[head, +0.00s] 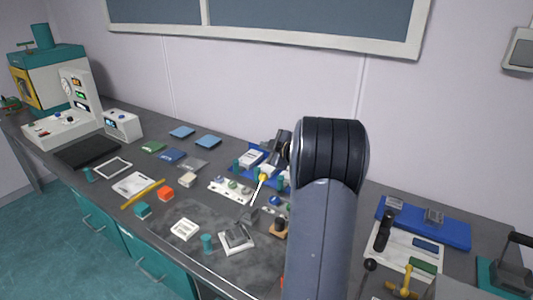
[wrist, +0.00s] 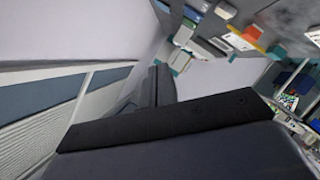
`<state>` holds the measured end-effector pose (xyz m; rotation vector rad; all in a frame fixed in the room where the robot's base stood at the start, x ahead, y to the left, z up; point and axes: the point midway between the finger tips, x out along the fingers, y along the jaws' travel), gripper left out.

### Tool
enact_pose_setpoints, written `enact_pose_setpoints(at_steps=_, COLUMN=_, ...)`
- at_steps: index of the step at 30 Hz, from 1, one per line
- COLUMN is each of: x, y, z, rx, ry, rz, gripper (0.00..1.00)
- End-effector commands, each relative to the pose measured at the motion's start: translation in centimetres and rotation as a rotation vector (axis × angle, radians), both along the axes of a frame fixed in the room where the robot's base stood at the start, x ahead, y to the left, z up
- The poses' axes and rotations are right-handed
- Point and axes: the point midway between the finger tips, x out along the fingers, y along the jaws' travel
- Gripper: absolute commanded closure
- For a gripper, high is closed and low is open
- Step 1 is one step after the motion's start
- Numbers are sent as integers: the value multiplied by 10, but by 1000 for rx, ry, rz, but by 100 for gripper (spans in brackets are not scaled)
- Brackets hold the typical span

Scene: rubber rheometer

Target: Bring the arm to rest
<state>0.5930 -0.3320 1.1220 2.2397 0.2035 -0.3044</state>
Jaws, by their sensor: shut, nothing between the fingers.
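My arm (head: 325,220) rises in the right middle of the head view, bent at a dark rounded joint, in front of the grey bench (head: 85,215). A dark part at its left, over the blue tray, looks like the wrist end; the fingers are not clear there. In the wrist view my gripper (wrist: 153,86) shows as dark narrow fingers close together beyond a black bar. It is shut and empty. The wrist view is tilted, with wall on the left and bench items at the upper right.
A white instrument with a gauge (head: 75,100) and a teal-topped machine (head: 45,75) stand at the far left. Small blocks, tools and a white rack (head: 232,190) cover the bench middle. A blue tray (head: 455,232) and a lever tool (head: 384,232) are at the right.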

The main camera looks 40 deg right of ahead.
Motion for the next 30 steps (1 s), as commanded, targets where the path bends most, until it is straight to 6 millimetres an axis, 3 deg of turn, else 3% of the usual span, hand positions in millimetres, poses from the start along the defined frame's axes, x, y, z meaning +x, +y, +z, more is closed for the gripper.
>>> enact_pose_setpoints(at_steps=17, x=0, y=0, z=-2, rx=1, ry=0, rz=0, gripper=100)
enact_pose_setpoints(at_steps=23, x=0, y=0, z=-24, rx=4, ry=2, rz=-1, gripper=100)
enact_pose_setpoints(at_steps=30, x=-1, y=4, z=-66, rx=4, ry=2, rz=0, gripper=100)
